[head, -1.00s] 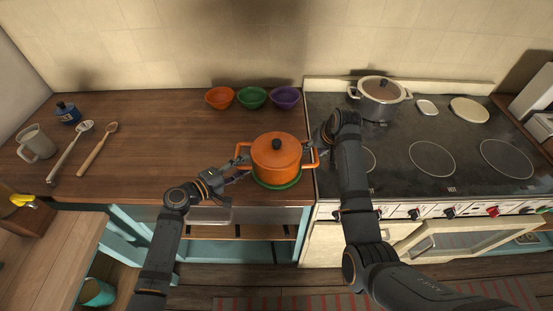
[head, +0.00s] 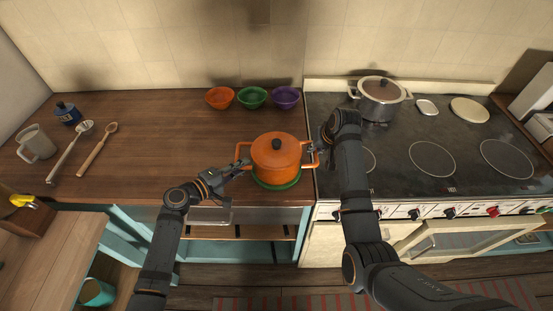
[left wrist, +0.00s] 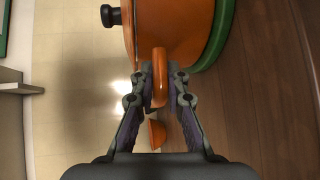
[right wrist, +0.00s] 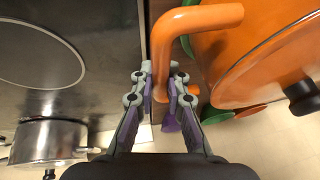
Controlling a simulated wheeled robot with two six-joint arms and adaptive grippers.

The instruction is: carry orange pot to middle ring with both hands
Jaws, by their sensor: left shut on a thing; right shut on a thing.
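The orange pot (head: 276,152) with its lid and dark knob stands upright on a green mat (head: 278,185) at the right end of the wooden counter. My left gripper (head: 241,164) is shut on the pot's left handle; the left wrist view shows the handle (left wrist: 160,62) between the fingertips. My right gripper (head: 317,151) is shut on the right handle, and the right wrist view shows this handle (right wrist: 163,48) between the fingers. The middle ring (head: 433,158) on the dark stove is bare. My right arm partly hides the ring (head: 369,160) to its left.
A steel pot (head: 381,98) stands at the back left of the stove. Another bare ring (head: 506,158) lies at the right. Orange (head: 220,97), green (head: 252,97) and purple (head: 286,97) bowls stand behind the orange pot. A mug (head: 37,145) and utensils lie far left.

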